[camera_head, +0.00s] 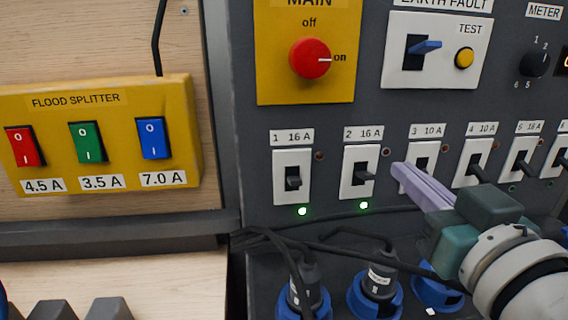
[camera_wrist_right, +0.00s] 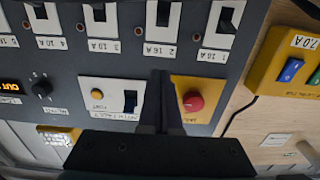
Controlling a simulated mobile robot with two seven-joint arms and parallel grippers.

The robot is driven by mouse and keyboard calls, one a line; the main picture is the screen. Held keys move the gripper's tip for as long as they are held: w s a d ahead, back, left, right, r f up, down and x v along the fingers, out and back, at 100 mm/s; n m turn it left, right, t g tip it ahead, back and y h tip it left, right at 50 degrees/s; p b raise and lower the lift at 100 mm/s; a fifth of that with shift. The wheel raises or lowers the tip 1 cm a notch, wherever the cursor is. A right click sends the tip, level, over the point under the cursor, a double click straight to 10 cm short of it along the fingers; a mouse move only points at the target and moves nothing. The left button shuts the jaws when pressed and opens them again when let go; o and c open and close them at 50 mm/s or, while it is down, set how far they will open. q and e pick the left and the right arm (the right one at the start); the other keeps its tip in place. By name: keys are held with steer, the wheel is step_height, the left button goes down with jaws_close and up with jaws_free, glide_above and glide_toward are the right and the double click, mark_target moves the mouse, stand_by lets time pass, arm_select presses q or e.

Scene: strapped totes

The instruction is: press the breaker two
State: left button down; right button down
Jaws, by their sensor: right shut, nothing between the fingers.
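Breaker two (camera_head: 360,172) is a white plate with a black toggle, labelled "2 16 A", on the dark grey panel. A green light (camera_head: 363,205) glows just below it. In the right wrist view, breaker two (camera_wrist_right: 162,22) is upside down at the top, beyond the fingertips. My right gripper (camera_head: 398,168) is shut and empty, its lilac fingers pointing up and left. Its tips appear just right of breaker two and overlap the left edge of breaker three (camera_head: 424,158). No contact shows, and the depth gap is hard to tell. My left gripper is not in view.
Breaker one (camera_head: 292,176) is left of breaker two, with its own green light. Above are the red main knob (camera_head: 310,58) and the earth fault switch (camera_head: 424,45). Cables and blue sockets (camera_head: 375,295) lie below. A yellow flood splitter (camera_head: 100,135) is at left.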

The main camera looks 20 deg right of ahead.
glide_above(365, 175)
steer(key=shift+s+d, duration=0.3)
steer(key=shift+s, duration=0.05)
step_height(365, 175, down, 3)
steer(key=shift+s, duration=0.1)
steer(key=shift+s+f, duration=0.15)
steer(key=shift+f, duration=0.35)
steer(key=shift+s+f+t+b, duration=0.1)
steer(key=shift+f+t+b, duration=0.2)
steer(key=shift+b, duration=0.25)
steer(key=shift+a, duration=0.1)
steer(key=shift+b, duration=0.3)
